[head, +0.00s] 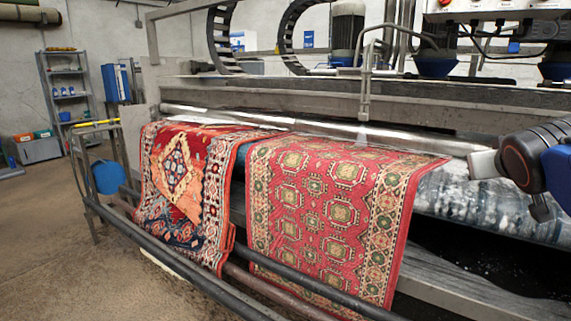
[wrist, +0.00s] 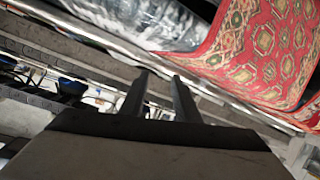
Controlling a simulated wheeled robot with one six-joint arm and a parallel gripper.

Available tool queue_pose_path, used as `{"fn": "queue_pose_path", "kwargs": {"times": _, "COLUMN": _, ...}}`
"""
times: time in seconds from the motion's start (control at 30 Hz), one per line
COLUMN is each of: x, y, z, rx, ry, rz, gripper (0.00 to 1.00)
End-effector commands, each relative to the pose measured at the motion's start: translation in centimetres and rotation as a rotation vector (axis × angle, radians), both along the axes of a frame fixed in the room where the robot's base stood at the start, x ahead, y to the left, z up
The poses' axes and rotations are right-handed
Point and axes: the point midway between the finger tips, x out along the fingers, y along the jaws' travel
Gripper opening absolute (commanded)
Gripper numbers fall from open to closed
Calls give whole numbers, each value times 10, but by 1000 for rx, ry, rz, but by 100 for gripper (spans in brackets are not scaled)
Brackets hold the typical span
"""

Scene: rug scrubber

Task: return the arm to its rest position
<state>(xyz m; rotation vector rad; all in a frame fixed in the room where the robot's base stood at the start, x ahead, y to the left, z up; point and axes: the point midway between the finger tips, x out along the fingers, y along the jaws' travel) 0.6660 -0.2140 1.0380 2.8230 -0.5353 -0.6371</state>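My gripper (wrist: 160,78) shows in the wrist view with two dark fingers reaching up from a wide dark body. The fingers stand apart with a gap between them, and nothing is seen held there. In the head view, part of my arm (head: 540,160) enters from the right edge, in front of the machine's roller; the gripper's fingers cannot be made out there. In the wrist view, the fingers point towards a metal bar of the machine and seem clear of the rug.
A red patterned rug (head: 320,210) and a darker red and blue rug (head: 185,185) hang over the scrubber's front. The red rug also shows in the wrist view (wrist: 270,50). A wet grey roller (head: 450,190) lies at right. Open floor (head: 40,230) is at left, near a blue bucket (head: 108,177).

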Motion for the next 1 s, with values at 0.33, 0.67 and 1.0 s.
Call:
{"fn": "queue_pose_path", "kwargs": {"times": 0.33, "x": -89, "y": 85, "z": -177, "rx": 235, "ry": 404, "rz": 97, "gripper": 29}}
{"fn": "queue_pose_path", "kwargs": {"times": 0.67, "x": -169, "y": 140, "z": -269, "rx": 361, "ry": 677, "rz": 193, "gripper": 29}}
{"fn": "queue_pose_path", "kwargs": {"times": 1.0, "x": -177, "y": 144, "z": -276, "rx": 372, "ry": 706, "rz": 204, "gripper": 29}}
